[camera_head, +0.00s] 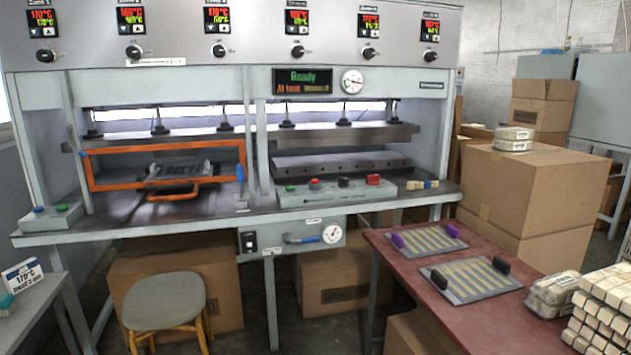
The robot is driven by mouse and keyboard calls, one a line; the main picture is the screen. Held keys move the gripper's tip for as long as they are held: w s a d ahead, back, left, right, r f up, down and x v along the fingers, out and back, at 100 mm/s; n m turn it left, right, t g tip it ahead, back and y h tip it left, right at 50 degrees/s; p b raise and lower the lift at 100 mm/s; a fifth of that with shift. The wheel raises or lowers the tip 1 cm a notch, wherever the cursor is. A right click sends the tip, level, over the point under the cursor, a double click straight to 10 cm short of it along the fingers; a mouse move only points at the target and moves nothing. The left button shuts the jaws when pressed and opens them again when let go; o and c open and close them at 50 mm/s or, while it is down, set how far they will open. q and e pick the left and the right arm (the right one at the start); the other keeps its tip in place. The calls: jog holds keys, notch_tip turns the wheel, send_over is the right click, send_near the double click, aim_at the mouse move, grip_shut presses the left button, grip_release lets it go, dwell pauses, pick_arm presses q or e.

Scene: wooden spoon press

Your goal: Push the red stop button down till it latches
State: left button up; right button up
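A grey control box (335,196) sits on the front edge of the press table, right of centre. On its top are a round red button (315,184), a green button (290,188), a black knob (343,182) and a larger red piece (373,179) at the right end. The labels are too small to read, so I cannot tell which red one is the stop button, or whether either is pressed down. Neither of my grippers shows, and nothing covers the box.
The press (340,133) stands behind the box, with an orange guard frame (165,148) at left. A stool (165,300) stands in front; a red table (440,290) with trays is at right.

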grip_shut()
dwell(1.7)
